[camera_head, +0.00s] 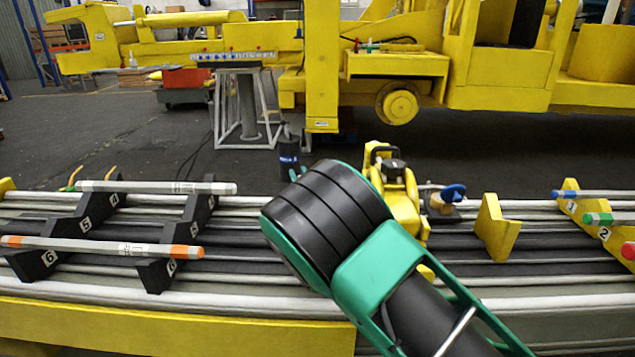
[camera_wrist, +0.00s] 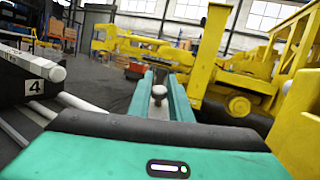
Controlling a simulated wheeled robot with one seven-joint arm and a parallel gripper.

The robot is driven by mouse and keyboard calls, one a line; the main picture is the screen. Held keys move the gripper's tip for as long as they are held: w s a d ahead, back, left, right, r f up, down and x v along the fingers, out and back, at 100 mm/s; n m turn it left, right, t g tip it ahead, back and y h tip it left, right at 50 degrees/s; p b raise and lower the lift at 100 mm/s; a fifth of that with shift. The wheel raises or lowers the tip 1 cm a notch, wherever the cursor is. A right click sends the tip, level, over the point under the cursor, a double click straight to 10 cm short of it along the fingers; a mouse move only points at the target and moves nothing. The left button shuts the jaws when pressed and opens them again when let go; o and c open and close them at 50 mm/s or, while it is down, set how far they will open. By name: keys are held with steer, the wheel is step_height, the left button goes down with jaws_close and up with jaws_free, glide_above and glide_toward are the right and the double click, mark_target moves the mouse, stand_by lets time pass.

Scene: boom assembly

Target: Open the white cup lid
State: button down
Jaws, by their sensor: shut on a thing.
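My gripper (camera_wrist: 159,80) shows in the wrist view as two green fingers pointing away from the camera. They are shut on a small grey round-topped piece (camera_wrist: 158,93) between them. Whether this piece is the white cup lid cannot be told, and no white cup can be made out in either view. In the head view my arm's black and green wrist fills the lower middle and hides the fingers and what they hold. A yellow tool with a black top (camera_head: 393,168) stands just behind my wrist.
White rod (camera_head: 155,187) and orange-ended rod (camera_head: 100,246) lie across black numbered holders at left. A blue-topped part (camera_head: 452,193) and a yellow wedge (camera_head: 495,228) stand right of my wrist. A yellow rack (camera_head: 590,217) holds coloured rods at far right. Large yellow machinery (camera_head: 400,65) stands behind.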

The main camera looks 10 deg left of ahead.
steer(key=shift+s+a+r, duration=0.1)
steer(key=shift+s+r, duration=0.05)
steer(key=shift+s, duration=0.5)
steer(key=shift+s+r, duration=0.1)
steer(key=shift+s, duration=0.5)
steer(key=shift+s+f, duration=0.1)
steer(key=shift+s, duration=0.5)
steer(key=shift+d+f, duration=0.2)
steer(key=shift+d, duration=0.2)
steer(key=c, duration=1.6)
jaws_free()
steer(key=shift+w+f, duration=0.1)
steer(key=shift+w, duration=0.1)
steer(key=shift+c, duration=0.2)
steer(key=shift+r, duration=0.35)
